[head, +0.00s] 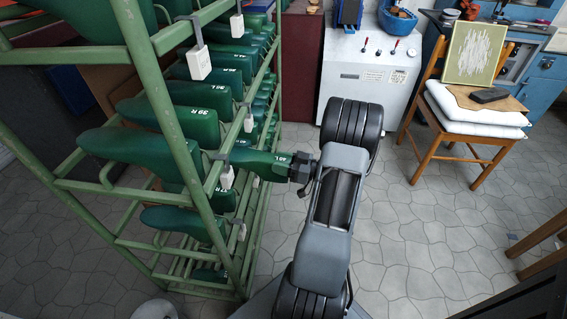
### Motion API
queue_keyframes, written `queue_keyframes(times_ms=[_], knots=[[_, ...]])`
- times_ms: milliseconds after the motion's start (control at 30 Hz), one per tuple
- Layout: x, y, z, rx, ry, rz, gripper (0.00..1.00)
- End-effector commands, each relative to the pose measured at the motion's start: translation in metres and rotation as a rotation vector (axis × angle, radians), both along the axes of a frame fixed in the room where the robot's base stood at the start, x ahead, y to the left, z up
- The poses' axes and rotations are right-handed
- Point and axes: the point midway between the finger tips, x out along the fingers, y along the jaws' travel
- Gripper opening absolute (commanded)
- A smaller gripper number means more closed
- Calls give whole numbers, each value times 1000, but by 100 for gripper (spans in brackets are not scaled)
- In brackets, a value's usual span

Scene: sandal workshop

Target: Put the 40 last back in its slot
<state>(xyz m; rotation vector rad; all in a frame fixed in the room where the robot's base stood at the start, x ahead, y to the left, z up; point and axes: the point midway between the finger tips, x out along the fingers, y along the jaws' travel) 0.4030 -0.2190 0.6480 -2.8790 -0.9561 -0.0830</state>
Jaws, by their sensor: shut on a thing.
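My gripper (301,167) is at the right side of a green metal rack (160,110). It is shut on the near end of a dark green last (255,160) with white lettering that is too small to read surely. The last lies about level and points left into the rack, at a middle height. Its far end is hidden behind the rack's post and a white tag (227,178). I cannot tell whether it rests on the rack's rails.
Several other green lasts fill the rack, one marked 39 R (190,119). White tags (198,62) hang along its front. A grey machine cabinet (370,70) stands behind my arm. A wooden chair (470,110) with cushions stands at right. The stone floor (420,240) at right is clear.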

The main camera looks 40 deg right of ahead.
Motion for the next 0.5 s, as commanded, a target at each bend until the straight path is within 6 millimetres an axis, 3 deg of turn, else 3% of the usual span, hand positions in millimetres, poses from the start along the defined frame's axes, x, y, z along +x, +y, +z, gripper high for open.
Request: queue_keyframes(times_ms=[500], knots=[[27,25,1,0,-3,3,20]])
